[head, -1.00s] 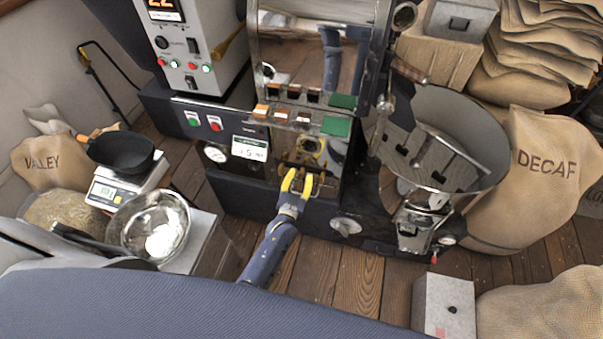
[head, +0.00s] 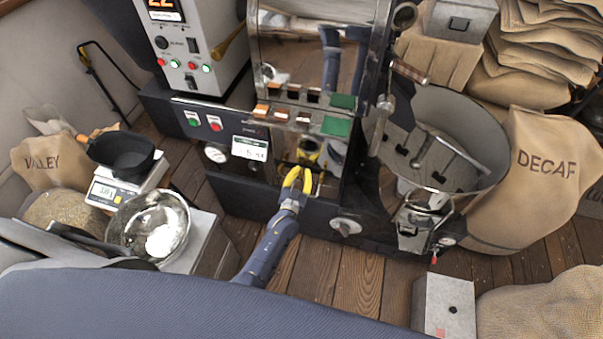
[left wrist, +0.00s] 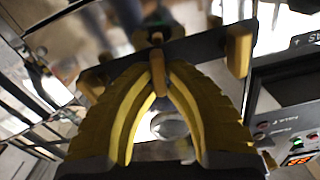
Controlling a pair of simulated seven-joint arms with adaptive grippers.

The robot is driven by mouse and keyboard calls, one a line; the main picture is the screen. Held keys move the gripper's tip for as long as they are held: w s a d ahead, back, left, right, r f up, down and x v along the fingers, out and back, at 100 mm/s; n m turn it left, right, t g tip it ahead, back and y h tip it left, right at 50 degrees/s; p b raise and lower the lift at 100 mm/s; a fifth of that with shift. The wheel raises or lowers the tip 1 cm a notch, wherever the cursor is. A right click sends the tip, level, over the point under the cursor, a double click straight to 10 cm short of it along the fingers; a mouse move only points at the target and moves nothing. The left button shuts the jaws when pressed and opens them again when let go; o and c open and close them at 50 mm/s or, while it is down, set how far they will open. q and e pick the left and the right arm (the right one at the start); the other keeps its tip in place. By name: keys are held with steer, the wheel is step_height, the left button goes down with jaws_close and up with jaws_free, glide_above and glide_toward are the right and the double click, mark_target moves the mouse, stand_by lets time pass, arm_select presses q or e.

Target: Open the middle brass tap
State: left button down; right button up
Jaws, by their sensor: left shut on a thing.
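My left gripper (head: 298,177), with yellow fingers, is at the polished front panel of the roaster, below the row of coloured samples. In the left wrist view, the fingers (left wrist: 158,80) come together on the middle brass tap (left wrist: 158,80), a short upright lever on a dark bar. In the head view the gripper mostly hides the taps. My right gripper is not in view.
The shiny roaster panel (head: 333,155) mirrors my gripper. A steel bowl (head: 160,228) and a scale (head: 125,185) with a black pan stand at the left.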

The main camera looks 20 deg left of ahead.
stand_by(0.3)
arm_select(q)
steer(key=shift+a+n, duration=0.1)
steer(key=shift+n, duration=1.1)
steer(key=c, duration=1.5)
jaws_free()
steer(key=shift+o, duration=0.2)
steer(key=s, duration=1.2)
